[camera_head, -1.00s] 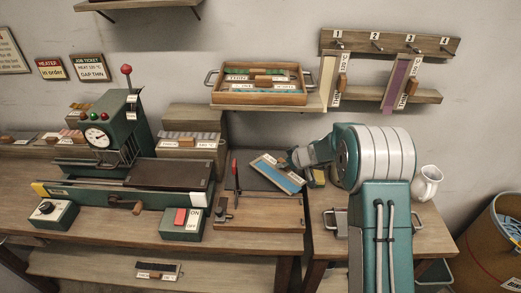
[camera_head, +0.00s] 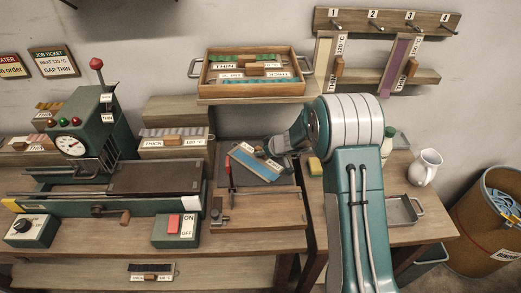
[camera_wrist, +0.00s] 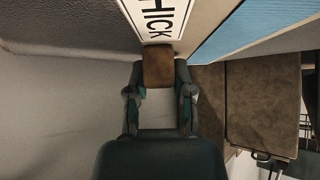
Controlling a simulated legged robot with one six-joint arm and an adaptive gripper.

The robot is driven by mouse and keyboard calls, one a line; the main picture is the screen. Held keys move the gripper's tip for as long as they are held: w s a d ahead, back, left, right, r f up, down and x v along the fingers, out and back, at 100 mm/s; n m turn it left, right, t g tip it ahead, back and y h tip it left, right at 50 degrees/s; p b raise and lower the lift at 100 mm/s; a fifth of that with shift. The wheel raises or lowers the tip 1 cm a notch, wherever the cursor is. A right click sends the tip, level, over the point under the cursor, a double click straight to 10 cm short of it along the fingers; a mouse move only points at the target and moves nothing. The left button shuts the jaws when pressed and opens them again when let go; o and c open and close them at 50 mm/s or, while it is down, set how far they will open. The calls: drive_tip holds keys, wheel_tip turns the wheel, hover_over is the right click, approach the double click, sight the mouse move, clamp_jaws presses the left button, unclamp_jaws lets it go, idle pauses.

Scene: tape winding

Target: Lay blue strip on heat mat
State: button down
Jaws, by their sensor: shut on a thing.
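The blue strip (camera_head: 252,170) is on a pale backing with a label and a small brown handle. My gripper (camera_head: 276,148) is at its upper right end; its fingers are partly hidden there. In the wrist view my gripper (camera_wrist: 158,80) is shut on the brown handle (camera_wrist: 158,66), beside a label reading "THICK" and the blue strip (camera_wrist: 255,28). A dark grey flat mat (camera_head: 283,178), which looks like the heat mat, lies on the bench under the strip in the picture. I cannot tell whether the strip touches it.
A red-handled tool (camera_head: 229,175) stands close left of the strip, by a wooden board (camera_head: 262,210). The green machine (camera_head: 85,135) and ON/OFF box (camera_head: 176,230) are left. A tray of strips (camera_head: 250,86) sits on the shelf above.

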drive_tip(key=shift+d, duration=0.35)
drive_tip(key=shift+c, duration=2.4)
unclamp_jaws()
drive_tip(key=shift+a, duration=0.2)
